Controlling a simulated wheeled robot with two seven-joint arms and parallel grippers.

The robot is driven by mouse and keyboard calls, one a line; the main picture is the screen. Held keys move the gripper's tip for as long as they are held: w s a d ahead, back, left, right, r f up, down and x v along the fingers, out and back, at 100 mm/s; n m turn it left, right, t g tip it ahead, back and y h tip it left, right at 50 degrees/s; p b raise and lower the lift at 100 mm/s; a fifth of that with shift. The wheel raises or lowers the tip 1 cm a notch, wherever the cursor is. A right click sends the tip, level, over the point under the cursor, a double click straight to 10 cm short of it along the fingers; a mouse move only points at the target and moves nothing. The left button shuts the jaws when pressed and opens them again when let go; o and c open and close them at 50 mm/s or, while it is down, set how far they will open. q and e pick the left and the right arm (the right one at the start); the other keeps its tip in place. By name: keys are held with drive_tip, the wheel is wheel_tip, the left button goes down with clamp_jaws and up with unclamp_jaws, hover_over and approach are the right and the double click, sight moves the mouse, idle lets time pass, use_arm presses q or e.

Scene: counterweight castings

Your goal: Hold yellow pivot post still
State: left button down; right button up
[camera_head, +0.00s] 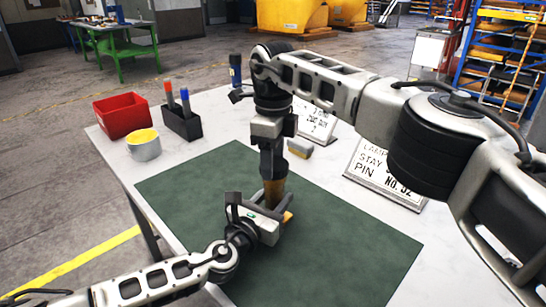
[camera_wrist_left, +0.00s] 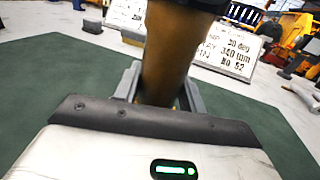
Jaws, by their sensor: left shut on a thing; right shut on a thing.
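The yellow pivot post (camera_head: 274,191) stands about upright over the green mat (camera_head: 345,255). My left gripper (camera_head: 281,213) comes in low from the left and is shut around the lower part of the post. In the left wrist view the post (camera_wrist_left: 168,60) rises between the two grey fingers of my left gripper (camera_wrist_left: 160,92), and its foot is hidden by the gripper body. My right gripper (camera_head: 272,168) points down from above and is shut on the upper part of the post. Its fingertips are hard to make out.
A red bin (camera_head: 122,116), a black holder (camera_head: 182,125) with markers and a yellow-topped tin (camera_head: 143,147) stand at the table's back left. Two sign plates (camera_head: 315,122) (camera_head: 385,175) and a small block (camera_head: 299,147) sit behind and right. The mat's front right is clear.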

use_arm(q)
drive_tip(key=shift+f, duration=0.1)
use_arm(e)
drive_tip(key=m, duration=0.8)
drive_tip(key=shift+w, duration=0.1)
drive_tip(key=m, duration=0.5)
drive_tip(key=shift+d, duration=0.1)
drive_tip(key=m, duration=1)
drive_tip(key=shift+d, duration=0.1)
drive_tip(key=m, duration=0.9)
drive_tip(key=shift+m, duration=0.4)
drive_tip(key=m, duration=0.3)
drive_tip(key=shift+s+m, duration=0.2)
drive_tip(key=shift+m, duration=0.2)
drive_tip(key=o, duration=1)
